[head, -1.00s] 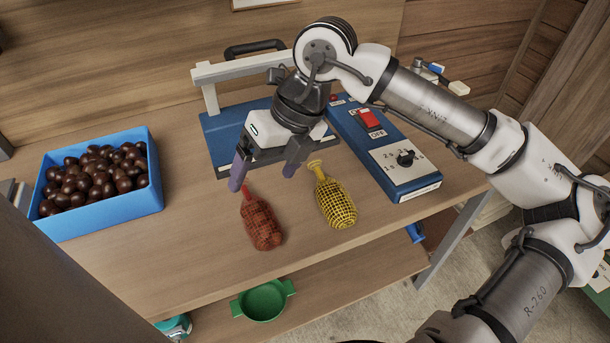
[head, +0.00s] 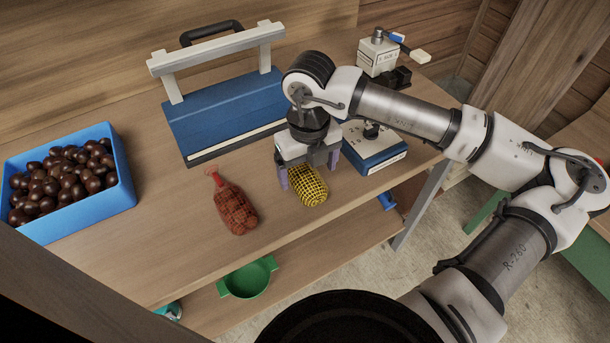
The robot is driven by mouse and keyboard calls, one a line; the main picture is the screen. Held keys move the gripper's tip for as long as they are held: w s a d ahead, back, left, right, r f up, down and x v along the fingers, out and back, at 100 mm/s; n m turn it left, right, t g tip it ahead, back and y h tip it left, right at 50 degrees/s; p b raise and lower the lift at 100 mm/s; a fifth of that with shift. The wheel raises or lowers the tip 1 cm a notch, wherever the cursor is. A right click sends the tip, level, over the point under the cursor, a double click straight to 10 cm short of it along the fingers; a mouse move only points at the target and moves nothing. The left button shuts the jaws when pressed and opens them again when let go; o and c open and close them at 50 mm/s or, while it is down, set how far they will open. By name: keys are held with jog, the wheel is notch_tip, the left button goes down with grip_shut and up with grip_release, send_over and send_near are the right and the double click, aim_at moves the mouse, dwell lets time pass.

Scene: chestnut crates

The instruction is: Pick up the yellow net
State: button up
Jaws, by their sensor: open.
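The yellow net (head: 308,190), a mesh bag, lies on the wooden bench near its front edge. My gripper (head: 308,174) is over the net's back end, fingers pointing down. Its two purple-grey fingertips are open, one on each side of the net. The net's neck is hidden behind the gripper. I cannot tell whether the fingers touch the net.
A red net (head: 235,205) lies just left of my gripper. A blue crate (head: 85,217) of chestnuts stands at the left. A blue sealer with a white bar (head: 220,118) stands behind, and a blue control box (head: 373,150) is close on the right.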

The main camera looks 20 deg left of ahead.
aim_at(307, 174)
jog(key=shift+w+a+f+p, duration=0.15)
jog(key=shift+f+p, duration=0.2)
jog(key=shift+f, duration=0.7)
jog(key=shift+w+a+f+p, duration=0.15)
jog(key=shift+f+p, duration=0.15)
jog(key=shift+f, duration=0.75)
jog(key=shift+c, duration=0.3)
jog(key=c, duration=1.2)
